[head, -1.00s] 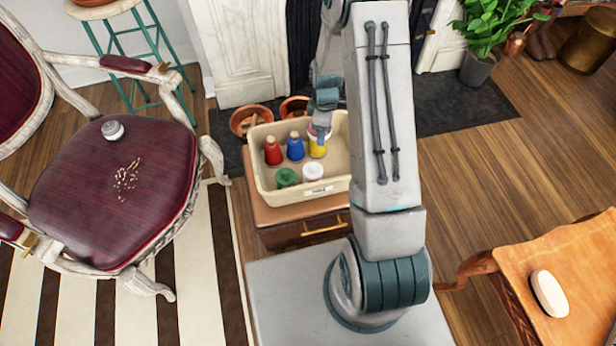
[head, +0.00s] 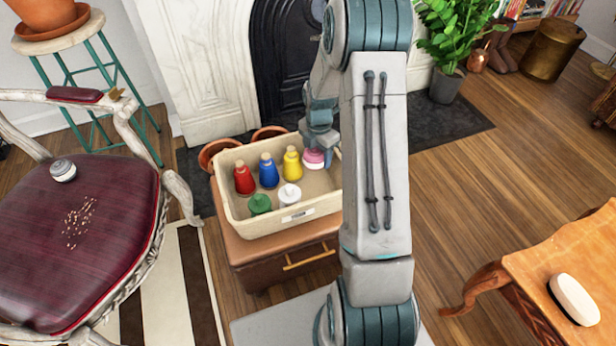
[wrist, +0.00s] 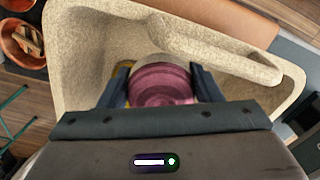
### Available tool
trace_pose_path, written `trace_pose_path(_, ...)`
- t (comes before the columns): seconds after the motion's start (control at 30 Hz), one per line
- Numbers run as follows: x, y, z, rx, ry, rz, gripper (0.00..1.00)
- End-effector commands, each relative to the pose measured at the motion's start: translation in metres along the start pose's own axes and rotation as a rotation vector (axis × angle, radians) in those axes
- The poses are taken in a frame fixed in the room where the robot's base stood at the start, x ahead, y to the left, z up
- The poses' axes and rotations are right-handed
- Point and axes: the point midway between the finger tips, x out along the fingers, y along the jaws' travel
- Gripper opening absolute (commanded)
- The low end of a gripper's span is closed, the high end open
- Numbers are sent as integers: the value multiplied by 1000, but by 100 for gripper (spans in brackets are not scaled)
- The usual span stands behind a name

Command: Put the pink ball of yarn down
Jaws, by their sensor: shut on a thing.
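The pink ball of yarn (head: 314,158) is inside the cream bin (head: 318,210), near its back right, right of the yellow bottle. In the wrist view the ball (wrist: 162,86) sits between the two dark fingers of my gripper (wrist: 161,74), which is shut on it. In the head view the gripper comes down on the ball from above, and my arm hides the bin's right end. I cannot tell whether the ball touches the bin floor.
The bin holds red (head: 244,180), blue (head: 268,171) and yellow (head: 292,163) bottles, with green (head: 260,204) and white (head: 290,196) ones in front. It stands on a small drawer cabinet (head: 290,262). A maroon chair (head: 110,200) is left, a wooden table (head: 540,268) right.

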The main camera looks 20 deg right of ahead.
Motion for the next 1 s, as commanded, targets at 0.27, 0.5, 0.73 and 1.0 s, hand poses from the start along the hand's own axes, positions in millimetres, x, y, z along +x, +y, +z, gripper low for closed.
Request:
trace_pose_path(0.27, 39, 0, 0, 0, 0, 0, 35)
trace_pose_path(0.5, 66, 0, 0, 2, 0, 1, 35)
trace_pose_path(0.73, 65, 0, 0, 2, -1, 1, 35)
trace_pose_path(1.0, 68, 0, 0, 2, 0, 1, 80)
